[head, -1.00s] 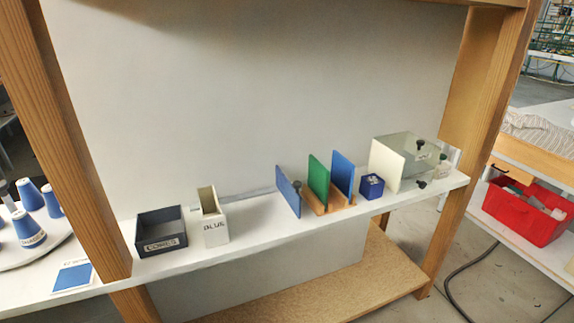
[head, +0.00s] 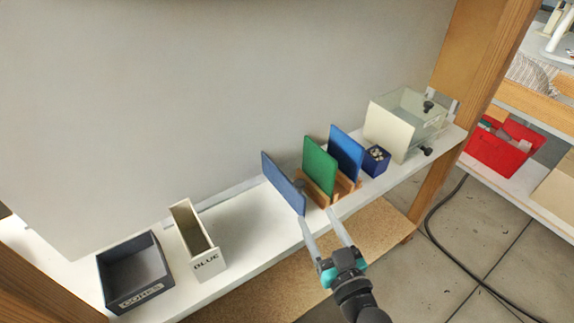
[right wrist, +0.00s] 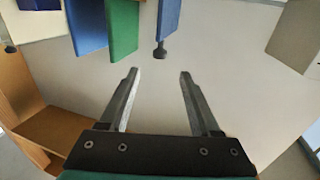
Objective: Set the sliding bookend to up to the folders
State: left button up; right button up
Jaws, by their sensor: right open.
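The sliding bookend (head: 282,182) is a thin blue upright panel with a dark knob, standing on the white shelf left of the folders. A gap separates it from the green folder (head: 319,168). A blue folder (head: 346,152) stands right of the green one; both sit in a wooden rack (head: 337,189). My right gripper (head: 317,215) is open and empty, in front of the shelf edge near the bookend and green folder. In the right wrist view the bookend (right wrist: 169,18) and its black knob show just beyond the open fingers (right wrist: 158,72). My left gripper is not in view.
A small blue box (head: 376,160) and a clear-sided press box (head: 393,130) stand right. Free shelf lies between the white box and bookend.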

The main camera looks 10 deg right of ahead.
aim_at(298, 180)
jog(key=w, duration=0.5)
jog(key=w+b, duration=0.1)
jog(key=w, duration=0.3)
jog(key=w+a, duration=0.1)
jog(key=w, duration=0.4)
jog(key=shift+w+a, duration=0.1)
jog(key=shift+w, duration=0.2)
grip_shut()
jog(key=shift+f, duration=0.1)
dwell(0.9)
